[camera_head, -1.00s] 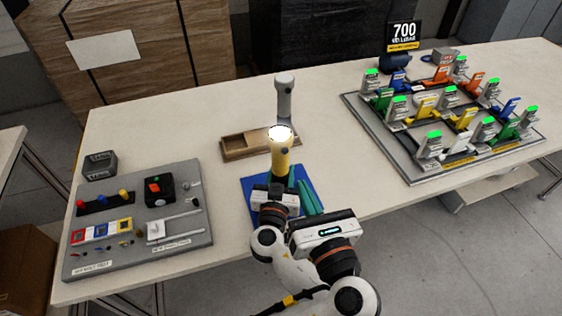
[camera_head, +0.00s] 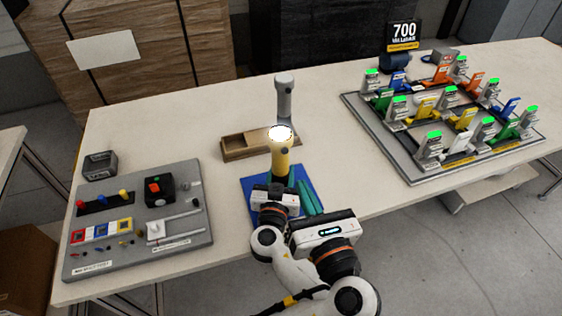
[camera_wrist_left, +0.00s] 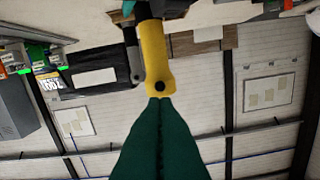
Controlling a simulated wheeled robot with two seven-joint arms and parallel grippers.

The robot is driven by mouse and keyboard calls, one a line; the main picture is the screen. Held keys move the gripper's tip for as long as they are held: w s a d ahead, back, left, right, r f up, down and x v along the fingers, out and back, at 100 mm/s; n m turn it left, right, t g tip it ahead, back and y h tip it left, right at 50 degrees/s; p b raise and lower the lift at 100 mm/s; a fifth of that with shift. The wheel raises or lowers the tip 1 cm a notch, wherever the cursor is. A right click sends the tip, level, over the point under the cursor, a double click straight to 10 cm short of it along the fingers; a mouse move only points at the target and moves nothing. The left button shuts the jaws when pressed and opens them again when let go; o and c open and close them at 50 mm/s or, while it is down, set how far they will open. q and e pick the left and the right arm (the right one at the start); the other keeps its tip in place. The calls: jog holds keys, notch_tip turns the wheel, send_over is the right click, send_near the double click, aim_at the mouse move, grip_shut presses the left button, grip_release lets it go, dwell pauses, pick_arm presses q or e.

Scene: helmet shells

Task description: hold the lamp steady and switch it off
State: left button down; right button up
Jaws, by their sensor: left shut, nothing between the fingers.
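The yellow lamp (camera_head: 279,160) stands upright over a blue mat (camera_head: 252,184), its top glowing white. It also shows upside down in the left wrist view (camera_wrist_left: 153,50), with a dark round button (camera_wrist_left: 160,86) facing the camera.
A grey post (camera_head: 285,100) and a wooden tray (camera_head: 232,154) stand behind the lamp. A grey panel (camera_head: 190,235) with switches and small parts lies left. A board (camera_head: 400,160) of colored fixtures with green lights lies right. The tabletop between is mostly clear.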

aim_at(284, 166)
pick_arm(q)
jog(key=shift+w+a+f+n+g+h, duration=0.1)
jog(key=shift+w+a+n+h, duration=0.4)
jog(key=shift+w+h, duration=1.3)
jog(key=shift+w+a+n+g+h, duration=0.1)
jog(key=shift+w+a+n+h, duration=0.5)
jog(key=shift+h, duration=2.4)
jog(key=shift+w+a+f+n+g+h, duration=0.1)
jog(key=shift+w+a+h, duration=0.8)
jog(key=shift+h, duration=1.5)
jog(key=shift+w+d+r, duration=0.1)
jog(key=shift+w+d, duration=0.05)
jog(key=shift+w, duration=0.05)
